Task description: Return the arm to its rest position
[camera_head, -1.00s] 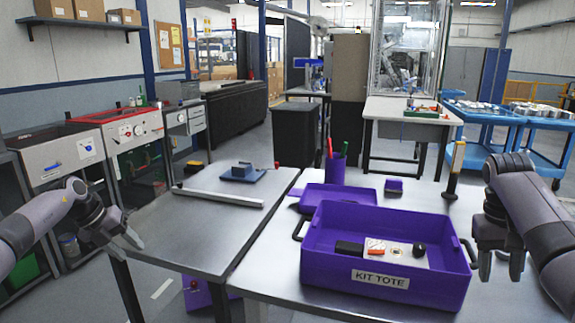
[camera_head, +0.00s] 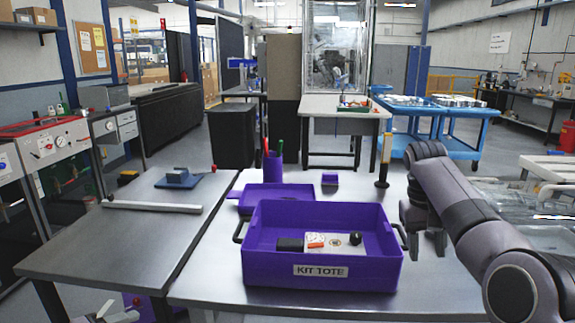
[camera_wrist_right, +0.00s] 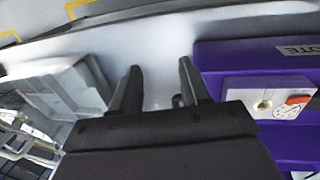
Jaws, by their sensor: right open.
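My right arm comes in from the right in the head view. My right gripper (camera_head: 430,246) points down just right of the purple kit tote (camera_head: 275,273), apart from it, with its fingers spread. In the right wrist view my right gripper (camera_wrist_right: 158,88) is open with nothing between its fingers, and the tote's purple wall (camera_wrist_right: 230,60) is at the right. Part of my left gripper (camera_head: 112,314) shows at the bottom left edge of the head view; most of it is cut off, so its opening cannot be told.
The tote holds a white part with a red piece (camera_head: 316,240) and dark pieces. A purple lid (camera_head: 285,192), a pen cup (camera_head: 273,168) and a yellow-black post (camera_head: 384,162) stand behind it. A blue fixture (camera_head: 180,180) and a bar (camera_head: 150,206) lie on the left table.

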